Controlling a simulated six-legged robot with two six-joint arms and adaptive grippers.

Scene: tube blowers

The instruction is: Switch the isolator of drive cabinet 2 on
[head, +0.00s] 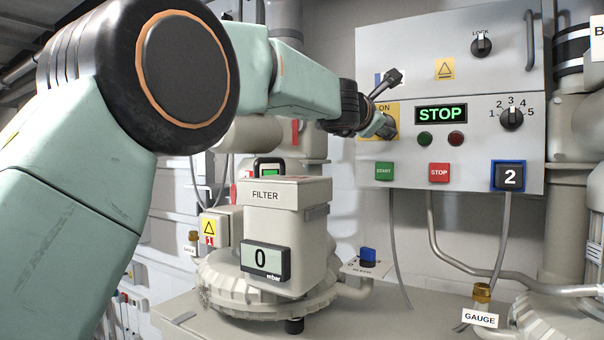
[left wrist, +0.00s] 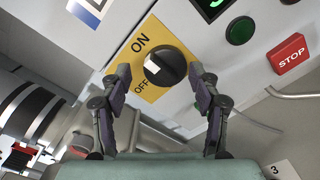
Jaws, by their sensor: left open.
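Drive cabinet 2 (head: 460,80) is the grey box at the upper right, with a blue-framed "2" plate (head: 509,177). Its isolator is a black rotary knob (left wrist: 166,68) on a yellow ON/OFF plate (left wrist: 150,45). In the left wrist view the knob's pale mark is on the side by OFF. My left gripper (left wrist: 160,73) is open, with one finger on each side of the knob; I cannot tell whether they touch it. In the head view my left gripper (head: 385,126) covers most of the yellow plate (head: 392,108). My right gripper is not in view.
The cabinet's display (head: 441,114) reads STOP. A selector knob (head: 512,117) is to the right. The filter housing (head: 285,225) stands below my left arm, with cables hanging under the cabinet.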

